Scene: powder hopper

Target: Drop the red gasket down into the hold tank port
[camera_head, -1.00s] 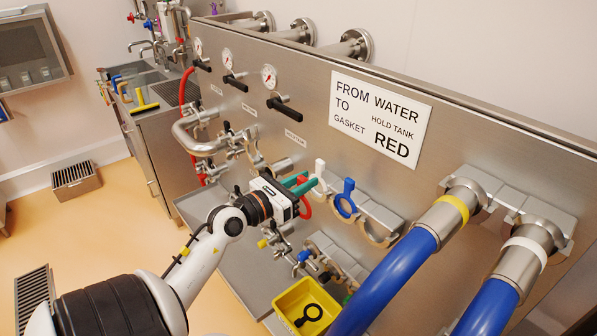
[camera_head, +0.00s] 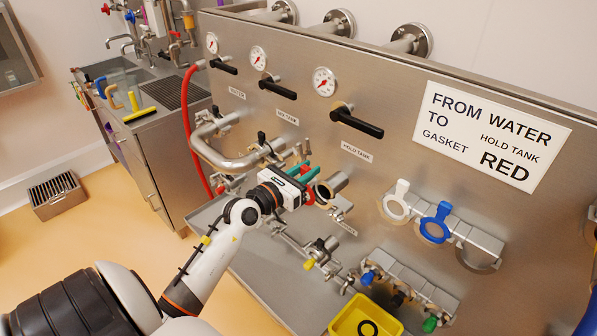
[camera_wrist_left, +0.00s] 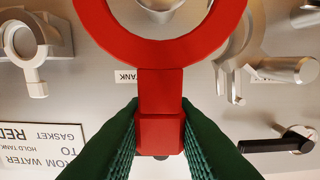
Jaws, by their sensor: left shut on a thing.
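My left gripper (camera_head: 306,176) is shut on the handle tab of the red gasket (camera_head: 310,196). In the left wrist view the red gasket (camera_wrist_left: 160,92) shows large, its ring extending beyond the green fingertips (camera_wrist_left: 160,125). In the head view the gasket is just left of a short steel port (camera_head: 335,186) below the HOLD TANK label (camera_head: 357,152). In the wrist view a round steel port (camera_wrist_left: 160,6) shows through the ring, partly cut off by the top edge. I cannot tell whether gasket and port touch. My right gripper is not in view.
White (camera_head: 397,201) and blue (camera_head: 436,222) gaskets hang on a rack (camera_head: 478,238) to the right. A yellow bin (camera_head: 345,318) with a black ring is below. Black-handled valves (camera_head: 357,122) stick out above. A bent steel pipe (camera_head: 215,150) is left of the gripper.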

